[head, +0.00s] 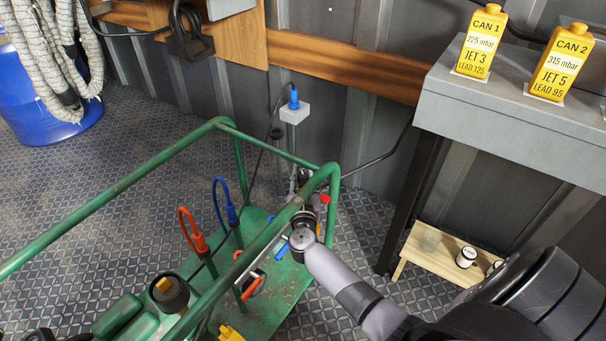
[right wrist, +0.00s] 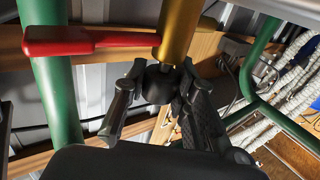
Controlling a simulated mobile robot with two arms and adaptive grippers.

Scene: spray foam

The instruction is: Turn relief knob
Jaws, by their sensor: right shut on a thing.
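In the right wrist view a dark round knob (right wrist: 157,86) sits on the end of a brass cylinder (right wrist: 178,32). A red lever (right wrist: 75,41) sticks out to the left beside the cylinder. My right gripper (right wrist: 160,92) has one finger on each side of the knob and is shut on it. In the head view my right gripper (head: 303,228) is at the right end of the green cart frame, by the fittings there. The knob is hard to make out in that view.
The green cart (head: 110,204) has tubular rails close to my right gripper. Red (head: 199,243) and blue (head: 231,213) hose fittings stand on its deck. A grey bench (head: 515,115) with two yellow cans and a low wooden stool (head: 430,262) are at right. A blue barrel (head: 40,110) is far left.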

